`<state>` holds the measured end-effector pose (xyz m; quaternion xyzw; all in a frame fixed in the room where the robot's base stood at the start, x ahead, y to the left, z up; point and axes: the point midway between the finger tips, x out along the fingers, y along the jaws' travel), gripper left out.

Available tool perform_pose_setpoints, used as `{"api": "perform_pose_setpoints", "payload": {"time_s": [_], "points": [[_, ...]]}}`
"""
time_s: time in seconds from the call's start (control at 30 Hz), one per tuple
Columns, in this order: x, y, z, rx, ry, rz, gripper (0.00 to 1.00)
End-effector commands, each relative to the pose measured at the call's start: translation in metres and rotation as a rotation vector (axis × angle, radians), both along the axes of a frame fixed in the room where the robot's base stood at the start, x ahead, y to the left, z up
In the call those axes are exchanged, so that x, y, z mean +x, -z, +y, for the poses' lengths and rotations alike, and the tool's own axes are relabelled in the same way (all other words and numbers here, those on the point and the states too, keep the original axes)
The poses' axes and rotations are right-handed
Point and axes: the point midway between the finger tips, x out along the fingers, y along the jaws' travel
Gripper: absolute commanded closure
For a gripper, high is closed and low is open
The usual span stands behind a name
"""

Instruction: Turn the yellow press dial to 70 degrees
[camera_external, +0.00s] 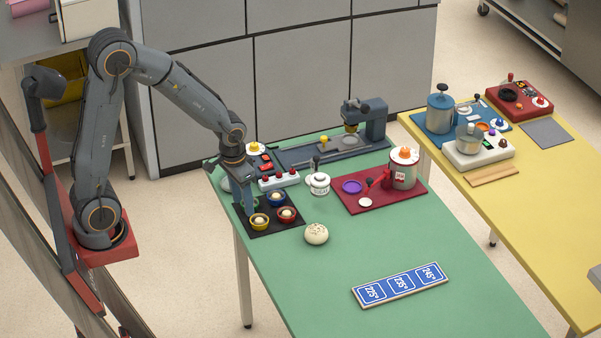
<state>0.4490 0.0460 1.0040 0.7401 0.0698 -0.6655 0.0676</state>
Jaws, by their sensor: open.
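The yellow press dial (254,147) is a yellow knob on a round white scale plate at the back left of the green table. It stands by the dark base of the press (370,122), near small red displays (266,163). The dial's angle is too small to read. My gripper (247,208) is open and points down at the table's left edge, in front of the dial and apart from it. It is beside the small cups on a black mat, and I cannot tell if it touches them. No held thing shows in it.
Yellow, blue and red cups (260,221) stand on the black mat. A white box with red buttons (278,180), a white jar (318,185) and a red board (360,203) with an orange-knobbed canister are nearby. A bun (316,233) and a blue sign (402,285) lie in front.

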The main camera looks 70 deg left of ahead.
Motion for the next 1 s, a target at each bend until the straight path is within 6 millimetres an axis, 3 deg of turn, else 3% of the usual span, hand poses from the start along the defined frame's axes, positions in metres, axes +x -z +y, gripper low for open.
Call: {"api": "perform_pose_setpoints", "payload": {"time_s": [0.03, 0.1, 0.3, 0.43, 0.6, 0.7, 0.8, 1.0], "points": [[0.028, 0.001, 0.023, -0.004, -0.072, 0.006, 0.55], [0.062, 0.000, 0.056, -0.009, -0.171, 0.017, 0.55], [0.136, 0.005, 0.164, -0.028, -0.454, 0.046, 0.55], [0.164, 0.013, 0.244, -0.040, -0.637, 0.062, 0.55], [0.177, 0.024, 0.337, -0.054, -0.840, 0.079, 0.55], [0.175, 0.029, 0.373, -0.060, -0.920, 0.087, 0.55], [0.174, 0.032, 0.393, -0.062, -0.966, 0.090, 0.55], [0.172, 0.043, 0.400, -0.064, -0.985, 0.093, 0.55]]}}
